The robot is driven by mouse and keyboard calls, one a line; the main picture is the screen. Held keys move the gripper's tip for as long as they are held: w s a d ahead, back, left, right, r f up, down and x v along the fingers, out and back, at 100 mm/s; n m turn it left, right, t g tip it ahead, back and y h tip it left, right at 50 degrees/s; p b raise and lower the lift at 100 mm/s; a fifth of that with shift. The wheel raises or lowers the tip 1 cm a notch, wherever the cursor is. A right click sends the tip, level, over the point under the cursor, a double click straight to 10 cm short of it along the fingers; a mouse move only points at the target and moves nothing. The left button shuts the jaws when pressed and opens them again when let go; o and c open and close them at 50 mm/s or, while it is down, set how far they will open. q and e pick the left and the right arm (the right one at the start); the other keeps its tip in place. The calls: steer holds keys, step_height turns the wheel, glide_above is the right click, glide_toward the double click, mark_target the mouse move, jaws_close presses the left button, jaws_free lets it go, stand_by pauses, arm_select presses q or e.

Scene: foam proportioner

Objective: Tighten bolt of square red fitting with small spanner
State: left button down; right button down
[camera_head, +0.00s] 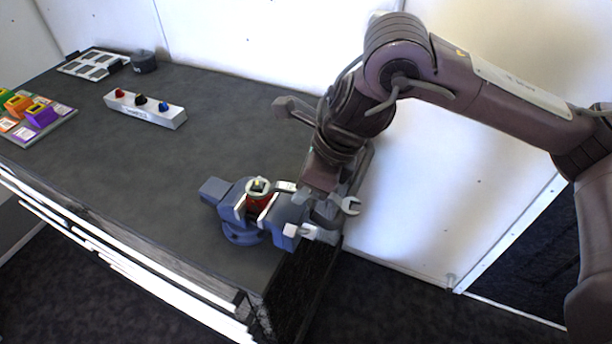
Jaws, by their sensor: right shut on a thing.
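A red fitting (257,202) with a pale yellowish top sits clamped in the jaws of a blue-grey vise (242,231) at the table's front right corner. My right gripper (318,203) is just right of the vise, pointing down, shut on a small metal spanner. The spanner's open end (348,206) sticks out to the right of the gripper. A pale metal piece left of the gripper, by the fitting, may be its other end; I cannot tell whether it touches the bolt. The gripper hides the spanner's middle. My left gripper is not in view.
The dark table (175,175) is clear in the middle. A white block with coloured knobs (145,109), a board of coloured blocks (35,115) and a dark round container (144,62) stand farther left. A grey object (292,108) lies behind my right wrist. A white wall is close behind.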

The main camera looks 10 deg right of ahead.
steer(key=shift+s+a+r+m+t+p, duration=0.1)
steer(key=shift+s+a+m+t+p, duration=0.15)
steer(key=shift+s+m+p, duration=0.2)
steer(key=shift+s+a+r+m+t+p, duration=0.1)
steer(key=shift+s+a+m+t+p, duration=0.15)
steer(key=shift+m, duration=0.3)
steer(key=s+a+m+h+p, duration=0.1)
steer(key=m+p, duration=0.1)
steer(key=shift+s+a+m+t, duration=0.1)
steer(key=shift+s+m+t, duration=0.1)
steer(key=shift+m+t, duration=0.1)
steer(key=shift+f, duration=0.15)
steer(key=shift+w+d+f+n+b, duration=0.15)
steer(key=shift+w+d+n+b, duration=0.3)
steer(key=shift+n+b, duration=0.4)
steer(key=shift+w+d+r+y, duration=0.1)
steer(key=shift+r+y, duration=0.15)
steer(key=shift+y, duration=0.05)
steer(key=shift+r+p, duration=2.5)
steer(key=shift+r, duration=0.4)
